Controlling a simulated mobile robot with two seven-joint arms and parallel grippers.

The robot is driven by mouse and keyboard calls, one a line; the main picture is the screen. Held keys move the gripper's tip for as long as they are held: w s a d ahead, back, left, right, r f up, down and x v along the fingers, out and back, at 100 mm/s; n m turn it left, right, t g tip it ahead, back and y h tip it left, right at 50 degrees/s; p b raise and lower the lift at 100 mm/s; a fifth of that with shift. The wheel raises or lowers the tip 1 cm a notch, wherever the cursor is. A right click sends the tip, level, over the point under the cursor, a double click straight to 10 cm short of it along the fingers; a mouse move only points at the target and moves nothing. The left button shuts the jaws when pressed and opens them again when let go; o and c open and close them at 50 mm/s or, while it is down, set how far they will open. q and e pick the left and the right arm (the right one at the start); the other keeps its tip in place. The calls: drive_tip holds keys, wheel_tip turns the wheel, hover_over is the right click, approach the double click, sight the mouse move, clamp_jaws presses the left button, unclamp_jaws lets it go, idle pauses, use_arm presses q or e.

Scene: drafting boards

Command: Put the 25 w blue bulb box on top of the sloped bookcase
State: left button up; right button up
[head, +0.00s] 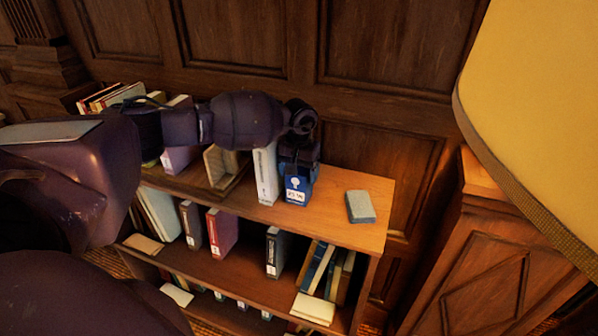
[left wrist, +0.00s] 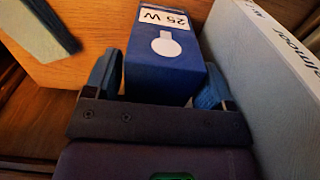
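The blue 25 W bulb box (head: 297,190) has a white label and is upright over the right part of the bookcase's wooden top (head: 335,225). It also shows in the left wrist view (left wrist: 165,72), between the two blue fingers of my left gripper (left wrist: 160,85). The fingers appear closed on its sides. In the head view my left gripper (head: 299,155) is above the box and hides its upper end. I cannot tell whether the box's base touches the wood. My right gripper is not in view.
A white book (head: 265,174) stands close left of the box. A grey-blue block (head: 360,206) lies to its right, with bare wood between. More books stand on the shelves below. A yellow lampshade (head: 530,100) fills the upper right. A panelled wall is behind.

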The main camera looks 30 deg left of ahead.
use_arm(q)
drive_tip(key=shift+o, duration=0.9)
drive_tip(key=shift+r, duration=0.15)
